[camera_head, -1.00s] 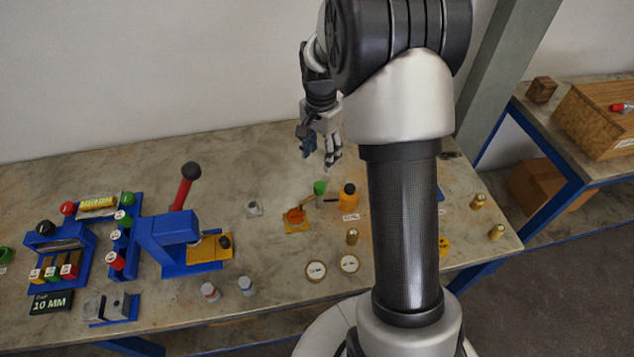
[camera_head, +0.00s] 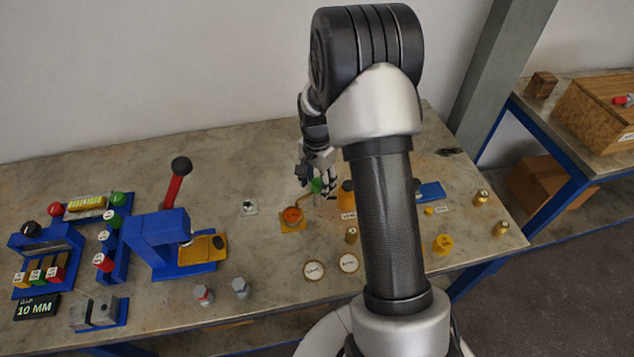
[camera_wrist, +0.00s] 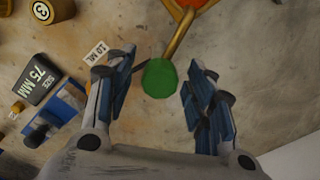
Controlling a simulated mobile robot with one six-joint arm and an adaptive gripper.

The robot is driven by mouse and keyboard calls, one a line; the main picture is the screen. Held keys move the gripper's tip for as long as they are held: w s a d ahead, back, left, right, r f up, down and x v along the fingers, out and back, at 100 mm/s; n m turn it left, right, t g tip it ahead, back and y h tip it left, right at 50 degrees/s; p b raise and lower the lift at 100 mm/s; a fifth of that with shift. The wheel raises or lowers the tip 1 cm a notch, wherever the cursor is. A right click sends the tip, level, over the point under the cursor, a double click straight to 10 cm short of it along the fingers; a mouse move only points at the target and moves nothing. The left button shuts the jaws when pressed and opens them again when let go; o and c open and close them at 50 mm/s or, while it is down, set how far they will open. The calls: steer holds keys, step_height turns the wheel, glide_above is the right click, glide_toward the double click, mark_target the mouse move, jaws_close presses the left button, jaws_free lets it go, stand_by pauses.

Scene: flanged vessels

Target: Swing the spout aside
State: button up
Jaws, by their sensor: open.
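The spout (camera_head: 304,201) is a thin yellow bar reaching from an orange-topped vessel on a yellow square base (camera_head: 292,226) to a green knob (camera_head: 316,186). In the wrist view the bar (camera_wrist: 177,38) runs down from the orange part (camera_wrist: 193,3) at the top edge to the green knob (camera_wrist: 159,78). My gripper (camera_head: 318,181) is low over the knob. In the wrist view its open fingers (camera_wrist: 158,66) stand on both sides of the knob, with a visible gap on each side. Whether the fingertips are level with the knob I cannot tell.
An orange bottle (camera_head: 347,197) stands just right of the gripper. In the wrist view a white 10 ML tag (camera_wrist: 96,53) and a dark 75 MM display (camera_wrist: 40,79) lie left of the fingers. Two round labelled discs (camera_head: 314,270) lie in front. A blue press (camera_head: 160,240) stands left.

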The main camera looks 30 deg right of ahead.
jaws_close()
stand_by(0.5)
